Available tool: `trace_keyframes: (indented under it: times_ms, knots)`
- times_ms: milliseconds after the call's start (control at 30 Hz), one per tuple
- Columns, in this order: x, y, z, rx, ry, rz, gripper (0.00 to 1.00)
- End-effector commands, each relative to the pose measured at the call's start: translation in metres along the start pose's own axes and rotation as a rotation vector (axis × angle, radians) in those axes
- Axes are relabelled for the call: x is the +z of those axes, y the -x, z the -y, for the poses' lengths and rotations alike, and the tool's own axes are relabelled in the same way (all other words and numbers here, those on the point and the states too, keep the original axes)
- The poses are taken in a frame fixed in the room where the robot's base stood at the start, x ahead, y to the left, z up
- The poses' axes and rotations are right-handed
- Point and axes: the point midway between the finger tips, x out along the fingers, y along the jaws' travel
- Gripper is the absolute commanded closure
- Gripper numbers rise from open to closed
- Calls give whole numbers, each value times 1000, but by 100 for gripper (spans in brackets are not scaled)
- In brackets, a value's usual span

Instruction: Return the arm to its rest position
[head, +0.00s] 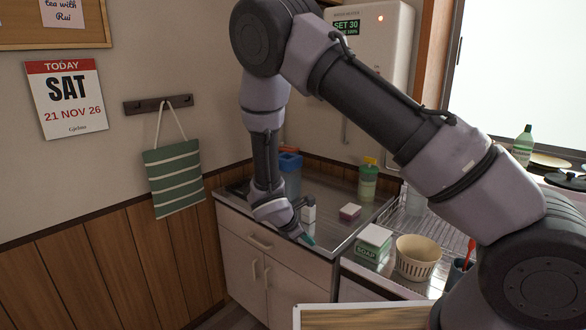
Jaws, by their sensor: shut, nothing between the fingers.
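My arm spans the head view from the lower right, up across the top and down to the counter. My gripper (304,237) is at the end of the arm, low over the front edge of the steel counter (335,223). It is shut and holds nothing. A small white item (308,213) stands just behind the gripper. I cannot tell whether they touch.
A blue-lidded container (290,172), a green bottle (368,183) and a pinkish block (350,211) stand on the counter. A soap box (373,242), a cream basket (416,257) and a wire rack (437,234) are to the right. A striped bag (173,178) hangs on the wall.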

Motion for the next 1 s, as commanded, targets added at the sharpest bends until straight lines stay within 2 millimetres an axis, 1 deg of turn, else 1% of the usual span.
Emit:
trace_keyframes:
  times_ms: [33, 67, 100, 167, 200, 333, 400, 467, 500, 567, 600, 700, 800, 900, 1000]
  knots:
    - [25, 15, -9, -25, -119, -24, 100]
    - [37, 22, -12, -40, -183, -36, 100]
    - [54, 32, -15, -61, -268, -51, 100]
    - [80, 46, -18, -93, -396, -74, 100]
    - [97, 56, -19, -113, -480, -89, 100]
    - [152, 88, -18, -179, -747, -140, 100]
    - [180, 105, -14, -214, -887, -169, 100]
    - [204, 119, -9, -241, -1004, -195, 100]
    - [219, 129, -5, -260, -1083, -212, 100]
    - [240, 144, 2, -285, -1195, -241, 100]
    - [254, 155, 8, -302, -1270, -261, 100]
    - [286, 180, 23, -341, -1453, -313, 100]
    - [313, 206, 42, -375, -1629, -370, 100]
    - [336, 232, 61, -404, -1797, -433, 100]
    - [353, 257, 82, -426, -1955, -503, 100]
